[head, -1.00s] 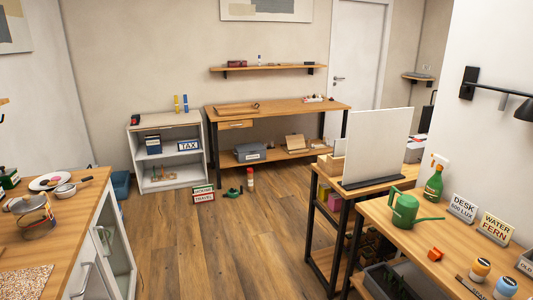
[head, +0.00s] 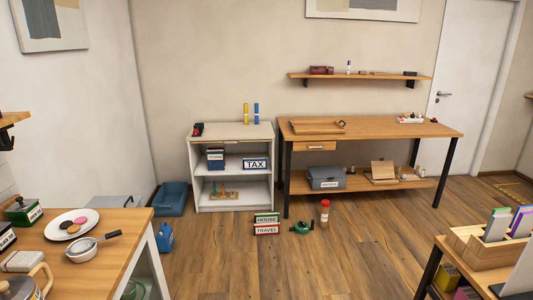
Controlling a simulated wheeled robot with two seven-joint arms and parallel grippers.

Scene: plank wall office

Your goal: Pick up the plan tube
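No object is readably marked as the plan tube. A yellow upright cylinder (head: 246,114) and a blue upright cylinder (head: 256,113) stand close together at the back of the white shelf unit's top. A brownish cylinder with a red cap (head: 324,214) stands upright on the floor right of the shelf unit. I cannot tell which of these, if any, is the plan tube. Neither of my grippers is in the head view.
The white shelf unit (head: 205,201) stands against the back wall, left of a wooden workbench (head: 370,129). HOUSE and TRAVEL signs (head: 267,224) and a small green item (head: 301,227) are on the floor before them. A counter (head: 110,250) is at left. The middle floor is open.

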